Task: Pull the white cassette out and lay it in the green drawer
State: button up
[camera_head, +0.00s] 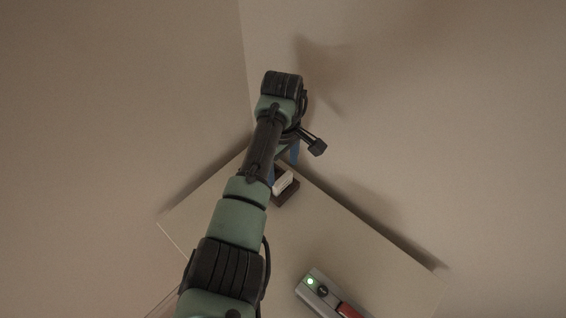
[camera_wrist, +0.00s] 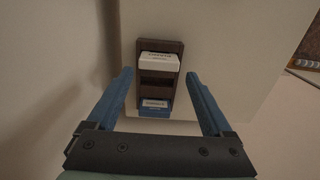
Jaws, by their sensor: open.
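The white cassette (camera_wrist: 159,62) sits in the upper slot of a dark brown rack (camera_wrist: 156,94) in the wrist view. It also shows as a pale block (camera_head: 282,184) in the head view, partly behind my arm. A blue cassette (camera_wrist: 154,108) sits in the lower slot, and the slot between them looks empty. My gripper (camera_wrist: 160,73) is open, with one blue finger on each side of the rack and nothing held. In the head view a blue finger (camera_head: 294,152) shows just above the rack. I see no green drawer in either view.
The rack stands on a pale tabletop (camera_head: 300,235) near its corner, close to two walls. A grey device (camera_head: 330,295) with a green light and a red part lies at the front. A brown patterned item (camera_wrist: 306,58) shows at the wrist view's right edge.

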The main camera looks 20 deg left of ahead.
aim_at(283, 179)
notch_tip(283, 179, down, 3)
jog(key=shift+r+b, duration=0.15)
jog(key=shift+b, duration=0.85)
jog(key=shift+f+b, duration=0.95)
jog(key=shift+f, duration=0.95)
jog(key=shift+c, duration=0.3)
jog(key=shift+w+r, duration=0.1)
jog(key=c, duration=1)
